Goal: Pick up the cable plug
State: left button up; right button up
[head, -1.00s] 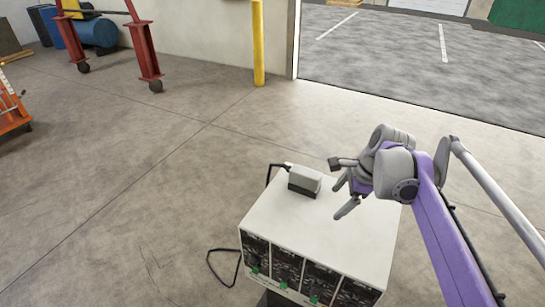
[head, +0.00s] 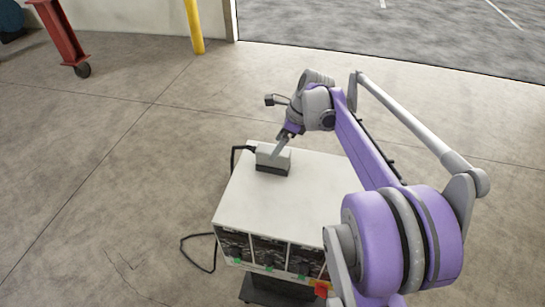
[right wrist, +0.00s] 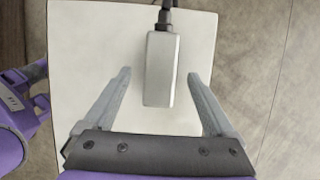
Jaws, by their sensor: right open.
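The cable plug (head: 272,159) is a pale grey block with a dark lower part, on the white top of a box-shaped machine (head: 300,195). A black cable (head: 235,157) leaves its far end. My right gripper (head: 278,152) is right above the plug in the head view. In the right wrist view the gripper (right wrist: 160,85) is open, with one finger on each side of the plug (right wrist: 160,70) and a gap to both. The plug's near end lies between the fingers. Whether the fingertips reach down to the machine top is unclear. My left gripper is not in view.
The machine's front has dark panels with green parts and a red-orange piece (head: 321,289). A cable loop (head: 199,252) lies on the floor to its left. A yellow post (head: 195,27) and a red wheeled frame (head: 60,32) stand farther back. The floor around is mostly clear.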

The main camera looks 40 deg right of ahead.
jog(key=x, duration=0.4)
jog(key=shift+f, duration=0.1)
jog(key=shift+f, duration=0.25)
dwell(0.3)
jog(key=shift+c, duration=0.2)
grip_shut()
dwell(0.4)
